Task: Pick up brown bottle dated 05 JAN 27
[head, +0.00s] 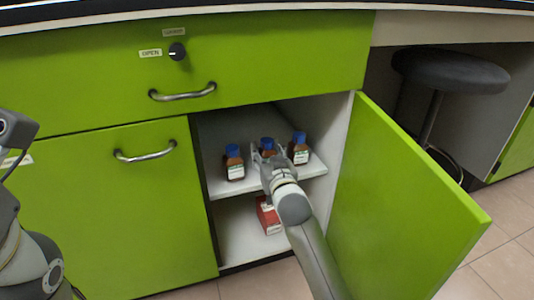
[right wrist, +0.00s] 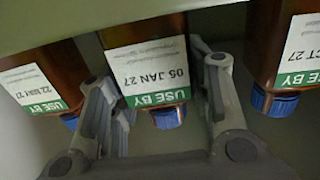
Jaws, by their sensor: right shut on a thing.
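The brown bottle labelled "USE BY 05 JAN 27" (right wrist: 148,70) hangs upside down in the right wrist view, between the two fingers of my right gripper (right wrist: 160,112). Its blue cap (right wrist: 168,118) points down in that view. In the head view the middle bottle (head: 267,144) stands on the cabinet shelf, mostly hidden behind my right gripper (head: 267,158). The right gripper is shut on this bottle. My left gripper is out of view; only part of the left arm shows at the left edge of the head view.
Brown bottles stand close on both sides (head: 234,163) (head: 299,149); the wrist view shows labels "22 MAY 27" (right wrist: 35,88) and one ending "CT 27" (right wrist: 300,50). A red box (head: 268,215) sits below the shelf (head: 218,188). The open green door (head: 400,210) is right of my arm.

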